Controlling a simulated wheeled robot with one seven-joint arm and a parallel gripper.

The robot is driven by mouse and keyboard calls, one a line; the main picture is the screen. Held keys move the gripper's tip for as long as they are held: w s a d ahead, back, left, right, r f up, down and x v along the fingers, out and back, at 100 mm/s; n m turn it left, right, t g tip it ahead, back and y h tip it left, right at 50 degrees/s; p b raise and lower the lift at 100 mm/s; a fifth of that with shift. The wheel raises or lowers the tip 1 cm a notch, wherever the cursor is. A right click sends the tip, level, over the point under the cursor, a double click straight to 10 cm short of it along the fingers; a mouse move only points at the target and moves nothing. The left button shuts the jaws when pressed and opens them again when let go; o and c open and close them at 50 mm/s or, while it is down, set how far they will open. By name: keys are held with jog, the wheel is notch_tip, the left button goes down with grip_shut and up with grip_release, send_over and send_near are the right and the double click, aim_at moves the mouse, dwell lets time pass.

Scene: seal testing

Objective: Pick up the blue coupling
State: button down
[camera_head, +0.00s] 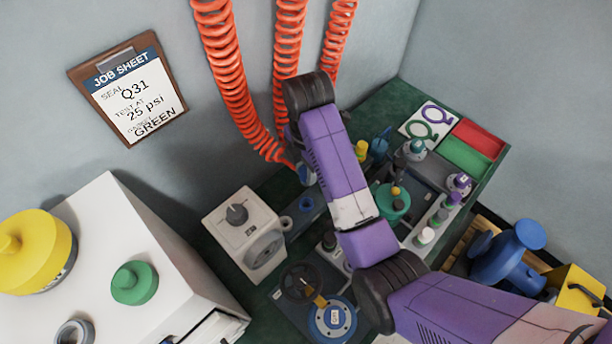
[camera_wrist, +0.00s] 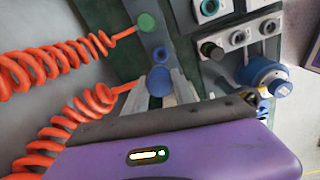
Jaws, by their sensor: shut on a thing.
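The blue coupling (camera_wrist: 159,78) is at the end of a red coiled hose. In the wrist view its round blue top shows between the two pale fingers of my gripper (camera_wrist: 162,94), which is shut on it. In the head view a small part of the coupling (camera_head: 307,178) shows to the left of my purple arm, by a dark rail (camera_head: 298,214). My arm hides most of the gripper there. I cannot tell whether the coupling is touching the rail.
Red coiled hoses (camera_head: 222,70) hang by the wall; one leads to the coupling. A white box with a knob (camera_head: 238,222) stands left of the rail. The bench also holds a green pot (camera_head: 392,204), a blue flanged part (camera_head: 333,319), and red (camera_head: 480,138) and green trays (camera_head: 465,157).

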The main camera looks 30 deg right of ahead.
jog(key=shift+r+p, duration=2.65)
jog(key=shift+r, duration=0.6)
